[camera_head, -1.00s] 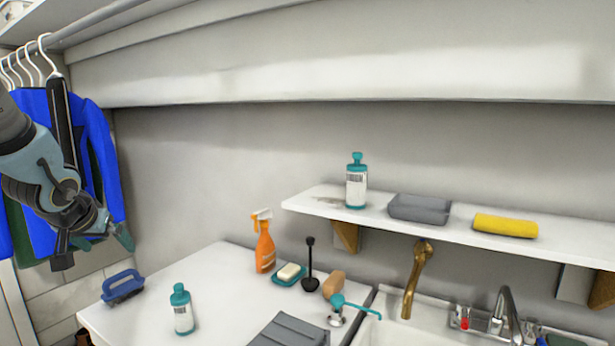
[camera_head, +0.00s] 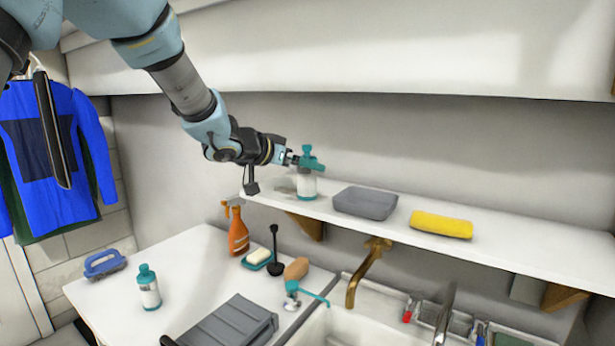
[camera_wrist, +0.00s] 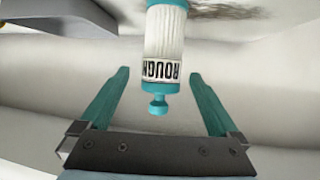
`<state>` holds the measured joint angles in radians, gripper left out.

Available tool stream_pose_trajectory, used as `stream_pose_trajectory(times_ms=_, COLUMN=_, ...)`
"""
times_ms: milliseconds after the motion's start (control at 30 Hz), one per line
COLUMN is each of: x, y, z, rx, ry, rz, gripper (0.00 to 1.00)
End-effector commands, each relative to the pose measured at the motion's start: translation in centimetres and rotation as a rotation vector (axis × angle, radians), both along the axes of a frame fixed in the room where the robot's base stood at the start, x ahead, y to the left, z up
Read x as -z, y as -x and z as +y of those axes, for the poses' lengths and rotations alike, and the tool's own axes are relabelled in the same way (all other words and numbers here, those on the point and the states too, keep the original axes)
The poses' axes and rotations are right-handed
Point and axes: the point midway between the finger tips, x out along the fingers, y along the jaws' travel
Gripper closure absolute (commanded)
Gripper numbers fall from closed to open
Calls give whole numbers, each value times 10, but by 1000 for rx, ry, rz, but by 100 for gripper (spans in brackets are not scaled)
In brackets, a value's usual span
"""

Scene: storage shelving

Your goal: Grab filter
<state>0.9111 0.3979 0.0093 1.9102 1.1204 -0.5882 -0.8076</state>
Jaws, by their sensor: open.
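A white and teal bottle-shaped filter (camera_head: 307,187) stands upright at the left end of the wall shelf. In the wrist view the filter (camera_wrist: 163,45) appears upside down, with "ROUGH" on its label and its teal cap toward me. My gripper (camera_head: 308,160) is at the filter's top in the head view. In the wrist view my gripper (camera_wrist: 158,73) is open, with one teal finger on each side of the cap and a gap on both sides. A similar white and teal bottle (camera_head: 148,287) stands on the counter at the lower left.
Below are an orange spray bottle (camera_head: 238,233), a soap dish (camera_head: 257,259) and a brass faucet (camera_head: 365,270). Blue clothing (camera_head: 50,165) hangs at the left.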

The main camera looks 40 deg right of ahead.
Motion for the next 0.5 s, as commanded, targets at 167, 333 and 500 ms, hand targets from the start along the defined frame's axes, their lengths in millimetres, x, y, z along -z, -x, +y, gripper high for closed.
stream_pose_trajectory(times_ms=167, x=2, y=-2, z=-23, rx=1, ry=-2, rz=2, gripper=3)
stream_pose_trajectory(times_ms=333, x=11, y=-4, z=-44, rx=1, ry=-2, rz=1, gripper=3)
stream_pose_trajectory(times_ms=500, x=14, y=-6, z=-49, rx=-2, ry=0, rz=0, gripper=3)
